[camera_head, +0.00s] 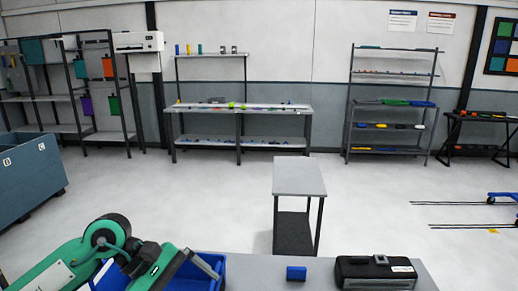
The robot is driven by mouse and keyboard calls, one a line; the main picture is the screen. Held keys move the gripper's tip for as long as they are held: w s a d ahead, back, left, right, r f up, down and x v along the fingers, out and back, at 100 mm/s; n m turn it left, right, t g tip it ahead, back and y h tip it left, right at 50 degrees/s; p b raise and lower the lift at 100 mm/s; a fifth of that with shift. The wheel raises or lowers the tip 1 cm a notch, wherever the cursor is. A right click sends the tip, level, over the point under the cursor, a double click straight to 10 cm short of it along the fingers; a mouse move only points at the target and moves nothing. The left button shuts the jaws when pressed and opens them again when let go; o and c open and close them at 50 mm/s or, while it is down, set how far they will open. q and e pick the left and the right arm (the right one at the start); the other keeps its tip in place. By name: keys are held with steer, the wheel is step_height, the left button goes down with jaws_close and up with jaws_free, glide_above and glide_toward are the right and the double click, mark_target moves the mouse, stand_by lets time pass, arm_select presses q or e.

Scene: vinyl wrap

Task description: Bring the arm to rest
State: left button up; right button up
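My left arm, green and black, comes in from the lower left. Its gripper (190,267) is over or in front of a blue bin (213,281) at the near table's left end. I cannot tell how far apart its fingers are, and I see nothing held in it. The arm hides much of the bin. My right arm and gripper are not in view.
The near grey table (256,269) bears a small blue block (296,273) and a black case (376,272). A small grey table (299,178) stands beyond it. Shelves (392,102) and a workbench (239,109) line the back wall. Blue-grey crates (30,178) stand left.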

arm_select(q)
steer(key=s+d+r+n+t+h, duration=0.2)
steer(key=d+r+n+h, duration=0.75)
steer(key=h, duration=0.25)
steer(key=w+a+f+n+t+y, duration=0.2)
steer(key=a+n+t+y, duration=0.2)
steer(key=n+t, duration=0.5)
steer(key=w+a+f+n+t+y, duration=0.25)
steer(key=a+n+t+y, duration=0.2)
steer(key=n, duration=0.75)
steer(key=w+a+f+n+t+y, duration=0.1)
steer(key=w+a+n+t+y, duration=0.35)
steer(key=n, duration=0.65)
steer(key=s+a+f+n+g+y, duration=0.1)
steer(key=s+a+f+n+y, duration=0.1)
steer(key=f+n+y, duration=0.3)
steer(key=s+a+f+n+g+y, duration=0.25)
steer(key=f+n, duration=0.25)
steer(key=f, duration=0.3)
steer(key=s+a+f+n+g, duration=0.2)
steer(key=s+f+n+g, duration=0.85)
steer(key=s+f, duration=0.95)
step_height(320, 180, down, 30)
steer(key=s+m+g, duration=0.2)
steer(key=s+g, duration=0.1)
steer(key=s+a+f+g, duration=0.1)
steer(key=s+a+f, duration=0.2)
steer(key=s+f, duration=1.5)
steer(key=shift+s+f, duration=0.15)
steer(key=shift+s, duration=0.05)
